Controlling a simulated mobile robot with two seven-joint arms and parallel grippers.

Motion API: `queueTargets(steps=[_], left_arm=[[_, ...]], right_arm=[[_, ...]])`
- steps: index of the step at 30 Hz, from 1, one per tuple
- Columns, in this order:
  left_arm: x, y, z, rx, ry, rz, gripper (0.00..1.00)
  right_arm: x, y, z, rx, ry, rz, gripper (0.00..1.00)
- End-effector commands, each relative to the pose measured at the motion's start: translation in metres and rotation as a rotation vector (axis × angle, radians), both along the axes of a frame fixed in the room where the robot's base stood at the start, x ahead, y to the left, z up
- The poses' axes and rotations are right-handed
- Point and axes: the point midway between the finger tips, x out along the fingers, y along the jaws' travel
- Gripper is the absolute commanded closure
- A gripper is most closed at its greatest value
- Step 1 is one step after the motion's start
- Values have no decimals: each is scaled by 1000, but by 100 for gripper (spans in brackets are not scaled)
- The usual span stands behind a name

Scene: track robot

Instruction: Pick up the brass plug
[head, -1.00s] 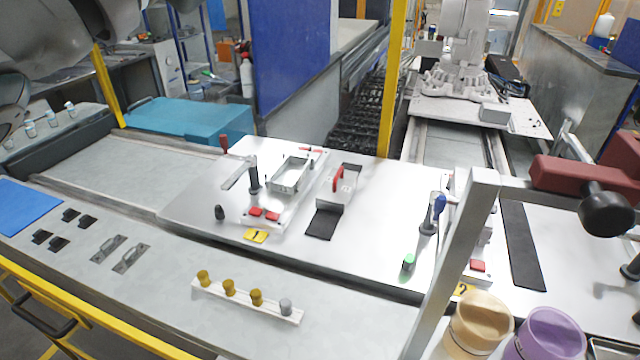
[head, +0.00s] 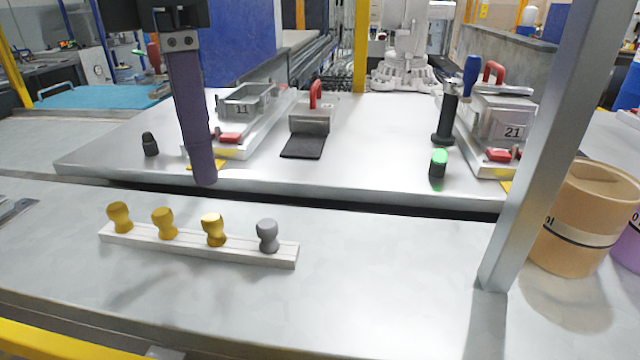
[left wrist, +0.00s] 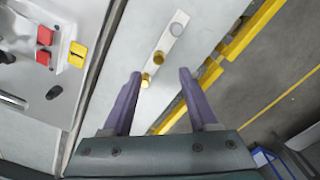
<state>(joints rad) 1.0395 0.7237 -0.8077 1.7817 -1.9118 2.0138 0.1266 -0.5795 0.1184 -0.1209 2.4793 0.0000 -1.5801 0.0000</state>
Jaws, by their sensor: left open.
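Three brass plugs, the left (head: 120,217), the middle (head: 164,223) and the right one (head: 213,229), stand upright in a pale rail (head: 190,248) on the near bench. A grey plug (head: 268,235) stands at the rail's right end. My left gripper (head: 204,178) hangs from the top of the head view, its purple finger above and behind the rail; the other finger is hidden there. In the left wrist view its jaws (left wrist: 161,73) are open and empty, with a brass plug (left wrist: 145,80) near the left fingertip and another (left wrist: 158,57) beyond. My right gripper is out of view.
A metal post (head: 545,150) rises from the bench at right, beside a tan tub (head: 585,220). A raised plate behind holds two fixtures, a black knob (head: 150,144) and a green-topped button (head: 438,164). The bench in front of the rail is clear.

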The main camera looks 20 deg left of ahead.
Motion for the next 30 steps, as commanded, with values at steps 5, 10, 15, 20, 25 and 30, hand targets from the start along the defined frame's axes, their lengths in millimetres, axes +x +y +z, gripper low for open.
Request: queueTargets(steps=[5, 10, 15, 20, 25, 30], left_arm=[[-1, -1, -27, -5, 5, -4, 40], [-1, 0, -40, -5, 6, -2, 40], [0, 4, -67, -6, 9, -3, 40], [1, 4, -83, -6, 2, -4, 40], [1, 4, -84, -6, 1, -5, 40], [1, 4, -84, -7, 2, -5, 53]], right_arm=[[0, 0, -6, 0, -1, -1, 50], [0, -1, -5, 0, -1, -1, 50], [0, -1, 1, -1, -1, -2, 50], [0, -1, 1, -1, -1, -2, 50], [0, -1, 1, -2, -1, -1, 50], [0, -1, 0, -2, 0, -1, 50]])
